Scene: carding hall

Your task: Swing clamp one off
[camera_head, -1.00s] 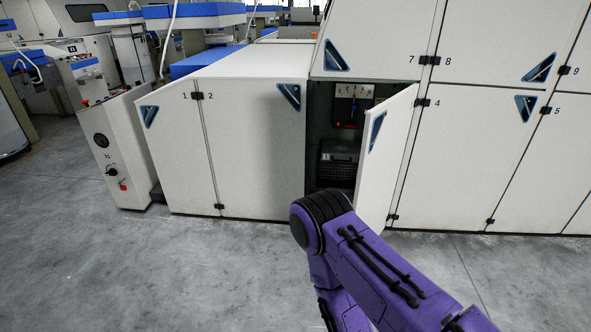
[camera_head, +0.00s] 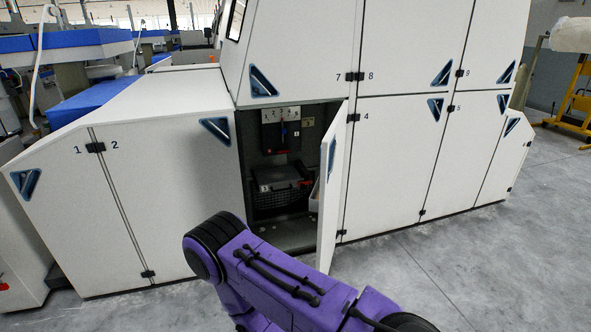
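An open compartment (camera_head: 250,150) in the white machine shows a white strip (camera_head: 281,114) with small dark marks and numbers. Below the strip is a dark panel with a small red and blue part (camera_head: 283,132). I cannot tell which part, if any, is clamp one. A dark box with a basket-like grille (camera_head: 282,188) and a small white label sits lower in the compartment. The compartment's white door (camera_head: 332,185) stands swung open at its right. A purple arm of mine crosses the bottom of the view, in front of the machine. Neither gripper shows.
Closed white numbered panels run left (camera_head: 165,190) and right (camera_head: 395,160) of the compartment. The open door's edge juts toward me. Grey floor (camera_head: 470,270) is clear at the right. A yellow frame (camera_head: 572,100) stands at the far right.

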